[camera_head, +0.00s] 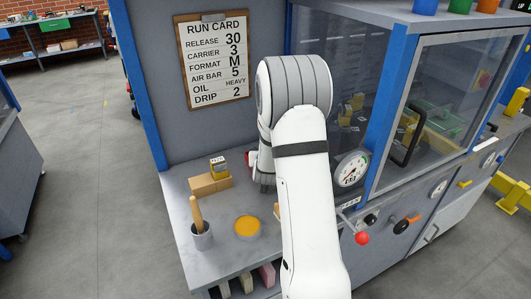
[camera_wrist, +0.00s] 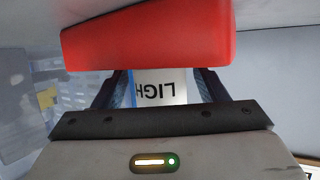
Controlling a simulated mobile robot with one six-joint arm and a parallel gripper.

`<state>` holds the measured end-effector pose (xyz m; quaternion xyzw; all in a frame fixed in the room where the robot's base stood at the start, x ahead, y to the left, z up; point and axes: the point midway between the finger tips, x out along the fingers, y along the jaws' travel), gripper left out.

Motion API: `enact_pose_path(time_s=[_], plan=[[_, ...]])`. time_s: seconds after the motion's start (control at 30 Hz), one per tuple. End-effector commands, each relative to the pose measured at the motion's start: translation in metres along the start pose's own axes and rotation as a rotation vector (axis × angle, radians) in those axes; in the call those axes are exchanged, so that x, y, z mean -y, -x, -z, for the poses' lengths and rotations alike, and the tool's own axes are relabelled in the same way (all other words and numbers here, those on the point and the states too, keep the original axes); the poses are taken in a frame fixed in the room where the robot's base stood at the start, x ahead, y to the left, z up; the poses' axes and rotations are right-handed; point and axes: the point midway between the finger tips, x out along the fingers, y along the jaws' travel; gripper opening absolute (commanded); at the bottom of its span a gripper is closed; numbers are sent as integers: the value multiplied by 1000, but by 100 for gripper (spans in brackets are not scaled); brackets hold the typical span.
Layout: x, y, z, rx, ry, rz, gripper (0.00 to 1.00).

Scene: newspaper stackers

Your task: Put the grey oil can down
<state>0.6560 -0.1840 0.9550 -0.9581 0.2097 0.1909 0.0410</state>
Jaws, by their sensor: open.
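In the wrist view, the fingers of my gripper (camera_wrist: 160,82) are open, one on each side of a white label (camera_wrist: 163,88) with a blue edge and upside-down letters "LIGH". A red block-like part (camera_wrist: 148,38) spans the view just beyond the fingertips. I cannot tell whether the fingers touch the labelled thing. In the head view, my arm hides most of my gripper and what is at it; a bit of red (camera_head: 251,158) shows at its left. No grey oil can can be made out in either view.
A dial (camera_head: 350,171) and a red-knobbed lever (camera_head: 362,238) are at the right.

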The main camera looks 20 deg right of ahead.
Motion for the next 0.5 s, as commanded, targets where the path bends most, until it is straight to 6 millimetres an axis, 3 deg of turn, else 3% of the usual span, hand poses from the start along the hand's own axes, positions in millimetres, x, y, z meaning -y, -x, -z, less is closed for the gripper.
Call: enact_pose_path(time_s=[0.23,0.5], plan=[[0,7,2,-1,0,0,66],[0,58,2,-3,0,0,66]])
